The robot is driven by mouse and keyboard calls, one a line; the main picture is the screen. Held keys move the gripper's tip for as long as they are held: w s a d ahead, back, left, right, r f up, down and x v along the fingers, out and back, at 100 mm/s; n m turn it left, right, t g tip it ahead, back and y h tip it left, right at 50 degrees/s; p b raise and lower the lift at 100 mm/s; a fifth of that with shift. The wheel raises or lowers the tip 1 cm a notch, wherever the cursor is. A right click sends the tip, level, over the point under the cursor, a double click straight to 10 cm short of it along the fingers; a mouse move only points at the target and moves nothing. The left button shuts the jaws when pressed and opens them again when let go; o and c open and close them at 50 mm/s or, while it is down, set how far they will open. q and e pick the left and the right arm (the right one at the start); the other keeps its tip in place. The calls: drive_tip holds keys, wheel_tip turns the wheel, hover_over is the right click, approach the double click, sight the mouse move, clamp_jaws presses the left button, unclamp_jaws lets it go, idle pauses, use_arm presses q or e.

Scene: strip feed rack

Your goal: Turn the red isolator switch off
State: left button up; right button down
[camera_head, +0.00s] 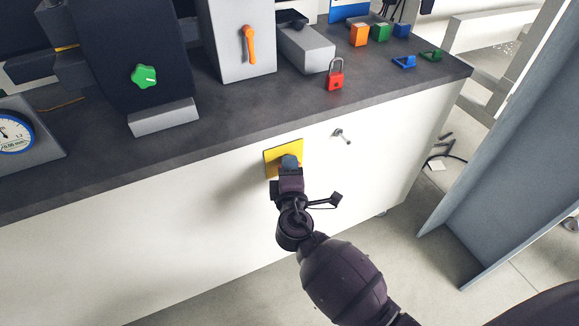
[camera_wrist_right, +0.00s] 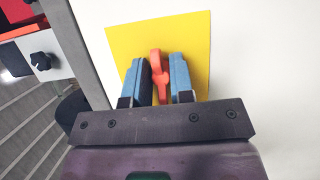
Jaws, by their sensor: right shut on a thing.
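The red isolator switch (camera_wrist_right: 158,68) sits on a yellow plate (camera_wrist_right: 192,28) on the white front of the bench. In the head view the yellow plate (camera_head: 271,157) shows, but my right gripper (camera_head: 290,161) covers most of the switch. In the right wrist view my right gripper (camera_wrist_right: 160,80) has its blue fingers on both sides of the red handle and is shut on it. The handle looks roughly upright in that view. My left gripper does not show.
A key (camera_head: 341,135) sticks out of the bench front right of the plate. On the dark bench top (camera_head: 215,128) stand a red padlock (camera_head: 335,77), a box with an orange handle (camera_head: 249,45), a green knob (camera_head: 144,76) and a gauge (camera_head: 14,136). A grey panel (camera_head: 500,160) stands at right.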

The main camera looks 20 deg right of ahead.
drive_tip(key=c, duration=1.3)
unclamp_jaws()
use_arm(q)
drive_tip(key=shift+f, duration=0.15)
use_arm(e)
drive_tip(key=shift+o, duration=0.3)
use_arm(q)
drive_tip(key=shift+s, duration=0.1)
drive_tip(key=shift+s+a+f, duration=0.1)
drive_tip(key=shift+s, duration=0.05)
use_arm(e)
drive_tip(key=v, duration=1)
drive_tip(key=shift+s+a, duration=0.15)
drive_tip(key=shift+s, duration=0.25)
drive_tip(key=shift+s+f, duration=0.1)
